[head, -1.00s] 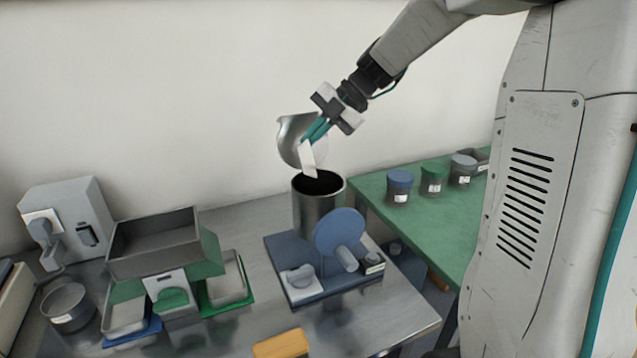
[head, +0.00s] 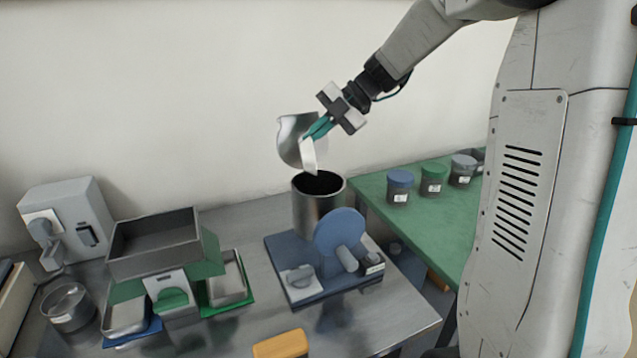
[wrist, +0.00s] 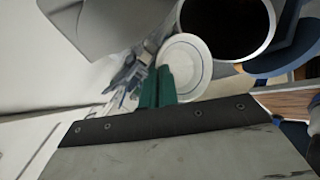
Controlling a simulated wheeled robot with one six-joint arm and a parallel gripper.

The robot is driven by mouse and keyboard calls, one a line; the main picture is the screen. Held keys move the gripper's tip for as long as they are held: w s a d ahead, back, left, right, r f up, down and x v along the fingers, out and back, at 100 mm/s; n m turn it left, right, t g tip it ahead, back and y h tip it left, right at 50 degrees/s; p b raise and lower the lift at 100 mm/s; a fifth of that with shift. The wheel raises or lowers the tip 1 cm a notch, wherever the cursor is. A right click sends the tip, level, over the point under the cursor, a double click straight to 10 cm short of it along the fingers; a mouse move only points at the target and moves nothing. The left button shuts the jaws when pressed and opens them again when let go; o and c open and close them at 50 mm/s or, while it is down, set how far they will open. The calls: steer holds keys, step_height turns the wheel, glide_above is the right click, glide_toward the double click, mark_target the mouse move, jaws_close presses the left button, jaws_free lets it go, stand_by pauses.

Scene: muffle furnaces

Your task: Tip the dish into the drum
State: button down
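The drum (head: 317,212) is an open-topped metal cylinder with a dark inside, standing at the back of the bench. Its dark mouth also shows in the wrist view (wrist: 228,22). My gripper (head: 317,129) is above the drum, its teal fingers shut on the rim of a small white dish (head: 308,157). The dish is tipped steeply, nearly edge-on in the head view, with its lower edge just above the drum mouth. In the wrist view the dish (wrist: 188,66) shows a blue ring and no visible contents. A curved metal sheet (head: 291,140) stands behind the dish.
A blue base (head: 285,252) with a round blue disc (head: 339,231) stands in front of the drum. Trays and a grey box (head: 72,222) are at left. Lidded jars (head: 399,188) stand on a green table (head: 440,225) at right. A yellow block (head: 281,344) lies in front.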

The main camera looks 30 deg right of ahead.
steer(key=shift+w+a+g+h, duration=0.25)
steer(key=shift+a+g+h, duration=0.15)
steer(key=shift+a+h, duration=0.7)
steer(key=shift+w+a+f+g+h, duration=0.2)
steer(key=shift+a+g+h, duration=0.1)
steer(key=shift+h, duration=0.5)
steer(key=h, duration=0.1)
steer(key=a, duration=0.1)
steer(key=a+f+h, duration=0.1)
steer(key=shift+w+g+h, duration=0.3)
steer(key=shift+g, duration=0.1)
steer(key=shift+w+a+f+h, duration=0.1)
steer(key=shift+a+f+h, duration=0.15)
steer(key=shift+h, duration=0.35)
